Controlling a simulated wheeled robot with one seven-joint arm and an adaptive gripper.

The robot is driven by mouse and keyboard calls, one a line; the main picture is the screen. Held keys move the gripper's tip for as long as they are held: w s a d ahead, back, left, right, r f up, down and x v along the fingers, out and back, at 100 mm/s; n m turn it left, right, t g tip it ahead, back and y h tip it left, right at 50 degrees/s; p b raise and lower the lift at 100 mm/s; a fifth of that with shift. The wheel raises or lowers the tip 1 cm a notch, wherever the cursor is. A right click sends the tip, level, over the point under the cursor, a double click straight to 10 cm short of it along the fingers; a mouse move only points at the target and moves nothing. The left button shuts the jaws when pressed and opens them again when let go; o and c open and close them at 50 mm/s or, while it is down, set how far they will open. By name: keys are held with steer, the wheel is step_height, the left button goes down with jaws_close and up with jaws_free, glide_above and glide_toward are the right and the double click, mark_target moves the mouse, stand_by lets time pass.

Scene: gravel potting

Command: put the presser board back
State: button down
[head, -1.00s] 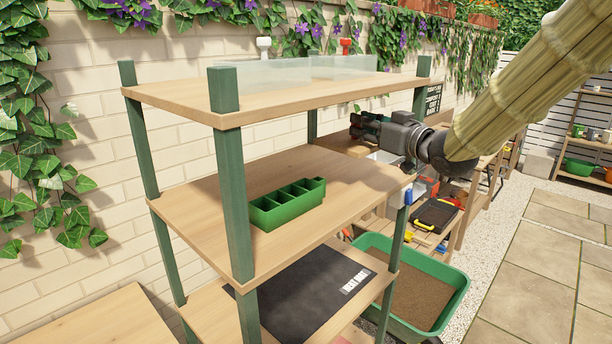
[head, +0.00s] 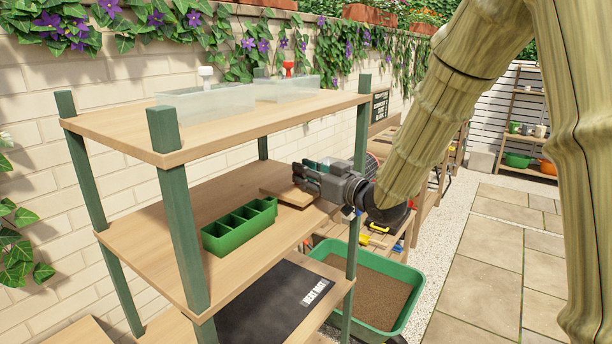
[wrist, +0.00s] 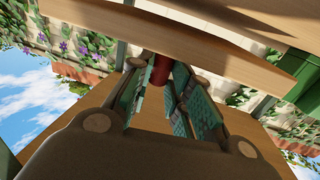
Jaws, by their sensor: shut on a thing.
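The presser board is a flat pale wooden slab (head: 288,193) at the right part of the middle shelf, beyond the green divided tray. My gripper (head: 305,177) is shut on the board's upright handle, above the slab. In the wrist view the fingers (wrist: 158,88) close around a dark red handle (wrist: 161,68), with the wooden slab (wrist: 200,60) beyond them. The board looks level. I cannot tell whether its underside touches the shelf or hangs just above it.
The green divided tray (head: 239,228) stands left of the board on the middle shelf (head: 160,238). The top shelf (head: 220,125) carries clear bins and sits close above my gripper. A green post (head: 356,200) stands near my wrist. A dark mat (head: 265,310) lies below.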

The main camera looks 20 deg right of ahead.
steer(key=shift+f, duration=0.75)
steer(key=shift+f, duration=0.15)
steer(key=c, duration=1.3)
jaws_free()
steer(key=shift+r, duration=0.25)
steer(key=b+v, duration=0.4)
steer(key=v, duration=0.8)
